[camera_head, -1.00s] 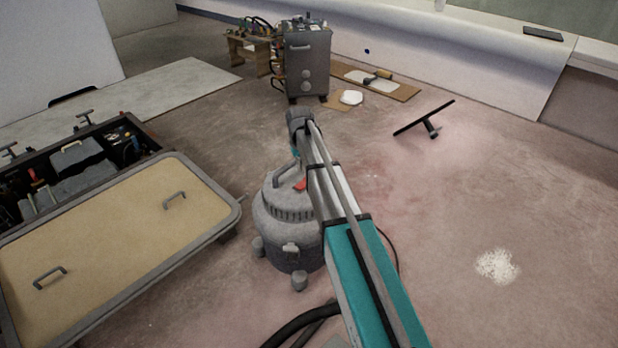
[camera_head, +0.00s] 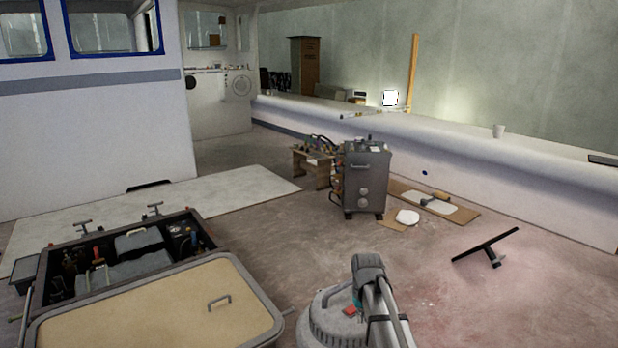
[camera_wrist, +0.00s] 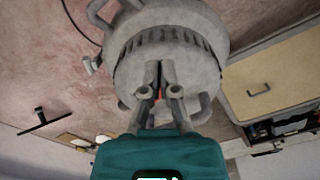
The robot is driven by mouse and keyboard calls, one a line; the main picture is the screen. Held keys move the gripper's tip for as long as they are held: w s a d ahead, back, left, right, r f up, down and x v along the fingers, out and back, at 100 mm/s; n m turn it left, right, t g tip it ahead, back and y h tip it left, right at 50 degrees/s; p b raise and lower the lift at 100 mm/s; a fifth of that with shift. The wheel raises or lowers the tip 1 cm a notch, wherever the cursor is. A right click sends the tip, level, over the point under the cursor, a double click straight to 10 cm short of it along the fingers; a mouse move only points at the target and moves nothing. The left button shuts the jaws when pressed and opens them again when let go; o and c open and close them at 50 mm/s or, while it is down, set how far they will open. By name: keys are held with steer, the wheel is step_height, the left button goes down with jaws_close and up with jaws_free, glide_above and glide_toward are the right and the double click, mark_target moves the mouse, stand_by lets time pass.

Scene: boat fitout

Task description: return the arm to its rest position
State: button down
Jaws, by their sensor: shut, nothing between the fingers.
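My gripper (camera_wrist: 160,72) shows in the wrist view, with a teal body and two grey fingers close together at the tips. It is shut and empty. Behind the fingers in that view is a grey round canister machine (camera_wrist: 125,55) with a handle; I cannot tell the gap between them. In the head view my arm (camera_head: 380,305) stands at the bottom middle, in front of the canister (camera_head: 325,322). The fingers cannot be made out clearly there.
A tan-lidded hatch (camera_head: 150,305) and an open tool chest (camera_head: 100,285) are at lower left. A grey cabinet on wheels (camera_head: 366,180) stands beyond the canister. A black T-shaped tool (camera_head: 486,246) lies on the floor at right. Floor around it is mostly clear.

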steer(key=s, duration=1.8)
step_height(320, 180, up, 31)
steer(key=w+p, duration=0.1)
steer(key=p, duration=2.9)
steer(key=shift+w+d+f+m+p, duration=0.15)
steer(key=shift+d+m+p, duration=0.15)
steer(key=shift+d+p, duration=0.1)
steer(key=shift+a, duration=0.1)
